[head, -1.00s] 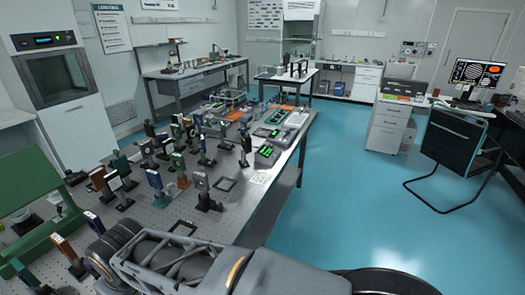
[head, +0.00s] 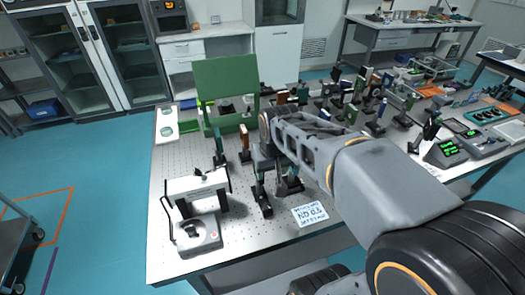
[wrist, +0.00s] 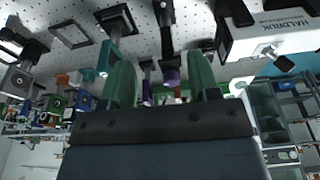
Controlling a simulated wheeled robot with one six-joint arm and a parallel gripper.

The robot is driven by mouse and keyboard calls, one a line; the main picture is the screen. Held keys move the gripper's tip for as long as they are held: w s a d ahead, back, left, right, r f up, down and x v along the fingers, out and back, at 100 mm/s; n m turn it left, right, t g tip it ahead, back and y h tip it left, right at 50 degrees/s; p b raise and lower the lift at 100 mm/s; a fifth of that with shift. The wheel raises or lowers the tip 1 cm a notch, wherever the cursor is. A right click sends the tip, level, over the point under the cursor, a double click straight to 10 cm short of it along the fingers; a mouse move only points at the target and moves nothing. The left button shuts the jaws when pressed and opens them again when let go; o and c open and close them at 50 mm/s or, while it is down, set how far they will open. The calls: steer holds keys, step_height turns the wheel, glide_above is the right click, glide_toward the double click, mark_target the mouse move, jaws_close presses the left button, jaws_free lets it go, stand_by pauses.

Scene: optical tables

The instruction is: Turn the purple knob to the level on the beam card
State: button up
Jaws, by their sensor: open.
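My gripper (wrist: 159,65) is open in the wrist view, with its two green fingers apart and nothing held between them. In that view a dark post with a purple end (wrist: 172,76) shows between the fingers, beyond them; I cannot tell whether it is the purple knob. A pale card with blue handwriting (head: 310,214) lies near the front edge of the table in the head view. Its writing is upside down and too small to read surely; it may be the beam card. In the head view my gripper is mostly hidden by my arm, above the table among the posts.
The perforated optical table (head: 180,160) carries a white instrument (head: 197,184), a grey dial box (head: 197,235) and a green panel (head: 227,88). Many mounted optics crowd the right side. The table's left part is mostly clear. Blue floor lies beyond its left edge.

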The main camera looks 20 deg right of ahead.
steer(key=w+r, duration=0.1)
steer(key=w, duration=0.2)
steer(key=w+r+m+g, duration=0.1)
steer(key=w+r, duration=0.1)
steer(key=w, duration=0.1)
steer(key=w+r+m, duration=0.1)
steer(key=w, duration=0.2)
steer(key=shift+r+g+p, duration=0.3)
steer(key=shift+r+p, duration=0.05)
steer(key=shift+p, duration=0.05)
step_height(320, 180, up, 4)
steer(key=w+m, duration=0.2)
steer(key=shift+m+g, duration=0.4)
steer(key=f, duration=1.3)
steer(key=shift+s+f+p, duration=0.1)
steer(key=shift+s+p, duration=0.25)
steer(key=shift+s, duration=0.05)
steer(key=c, duration=0.9)
